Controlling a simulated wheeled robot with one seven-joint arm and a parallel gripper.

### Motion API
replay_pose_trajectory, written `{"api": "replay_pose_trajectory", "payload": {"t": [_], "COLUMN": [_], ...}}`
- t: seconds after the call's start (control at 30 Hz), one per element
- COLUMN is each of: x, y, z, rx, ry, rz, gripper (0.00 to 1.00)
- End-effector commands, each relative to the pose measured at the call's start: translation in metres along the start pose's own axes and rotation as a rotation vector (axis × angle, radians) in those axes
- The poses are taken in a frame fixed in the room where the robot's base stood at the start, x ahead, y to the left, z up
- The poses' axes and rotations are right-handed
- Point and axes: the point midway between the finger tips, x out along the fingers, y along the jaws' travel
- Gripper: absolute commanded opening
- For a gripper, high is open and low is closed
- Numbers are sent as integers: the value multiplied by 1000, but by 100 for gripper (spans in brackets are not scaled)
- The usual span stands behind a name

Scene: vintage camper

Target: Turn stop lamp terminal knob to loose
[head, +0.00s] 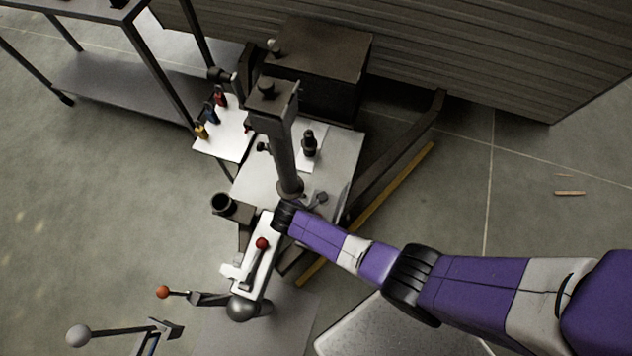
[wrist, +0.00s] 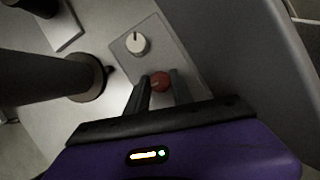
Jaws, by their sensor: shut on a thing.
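In the wrist view a red knob (wrist: 160,79) and a white knob (wrist: 136,43) with a dark pointer mark sit on a small grey plate (wrist: 155,28). No lettering can be read, so I cannot tell from a label which is the stop lamp terminal knob. My gripper (wrist: 161,88) has its two dark fingers on either side of the red knob and is shut on it. The fingers hide part of the red knob, and its pointer is not clear. In the head view my arm reaches in from the right, and the knobs cannot be made out there.
A thick dark post (head: 281,150) stands close beside my gripper and also shows in the wrist view (wrist: 40,83). A white coupler with a red-tipped lever (head: 262,243) lies in front. A dark box (head: 318,60) stands behind. Open floor lies at right.

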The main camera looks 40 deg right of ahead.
Motion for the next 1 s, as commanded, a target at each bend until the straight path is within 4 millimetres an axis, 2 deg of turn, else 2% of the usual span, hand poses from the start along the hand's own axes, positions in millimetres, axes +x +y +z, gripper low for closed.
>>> {"api": "replay_pose_trajectory", "payload": {"t": [0.33, 0.9, 0.93, 1.0], "x": [-1, 0, 0, 0], "y": [-2, -2, -2, -2], "z": [-1, -2, -2, -1], "rx": [-137, -163, -163, -162], "ry": [-3, -5, -5, -6], "rz": [54, 65, 65, 65], "gripper": [0, 0, 34, 48]}}
